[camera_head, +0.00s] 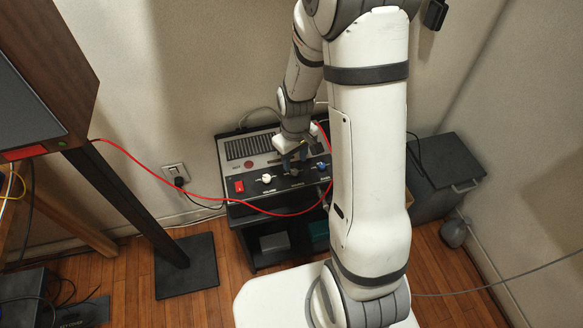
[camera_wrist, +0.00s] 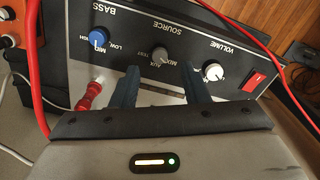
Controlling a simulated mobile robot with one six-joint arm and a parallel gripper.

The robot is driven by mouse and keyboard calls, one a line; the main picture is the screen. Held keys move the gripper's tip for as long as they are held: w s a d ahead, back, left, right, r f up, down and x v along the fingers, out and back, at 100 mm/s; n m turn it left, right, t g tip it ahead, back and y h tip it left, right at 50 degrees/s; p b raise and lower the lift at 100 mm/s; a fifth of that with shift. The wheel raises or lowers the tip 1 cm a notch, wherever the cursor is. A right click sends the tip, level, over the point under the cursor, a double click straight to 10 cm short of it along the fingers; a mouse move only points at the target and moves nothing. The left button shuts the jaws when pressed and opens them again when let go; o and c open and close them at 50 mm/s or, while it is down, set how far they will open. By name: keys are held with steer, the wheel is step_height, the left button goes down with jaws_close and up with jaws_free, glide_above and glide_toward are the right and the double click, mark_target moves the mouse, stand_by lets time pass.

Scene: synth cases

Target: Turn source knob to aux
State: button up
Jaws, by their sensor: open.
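The source knob (camera_wrist: 160,54) is grey and sits in the middle of the black front panel (camera_wrist: 214,33) in the wrist view, where the lettering is upside down. Labels beside it include AUX, MIX and what looks like TEST. Which label its pointer marks is too small to tell. My gripper (camera_wrist: 161,72) is open, its two blue-grey fingers on either side of the knob in the picture; I see no clear contact. In the head view my gripper (camera_head: 294,160) is low over the amplifier's (camera_head: 250,147) front, partly covering the panel.
A white volume knob (camera_wrist: 213,72) and a red switch (camera_wrist: 255,79) lie to the right in the wrist view, a blue bass knob (camera_wrist: 99,39) to the left. A red plug (camera_wrist: 89,95) is close to the left finger. A red cable (camera_head: 170,184) crosses before the amplifier.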

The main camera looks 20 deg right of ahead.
mark_target(295, 171)
step_height(295, 171, down, 5)
steer(key=shift+r, duration=0.1)
stand_by(0.3)
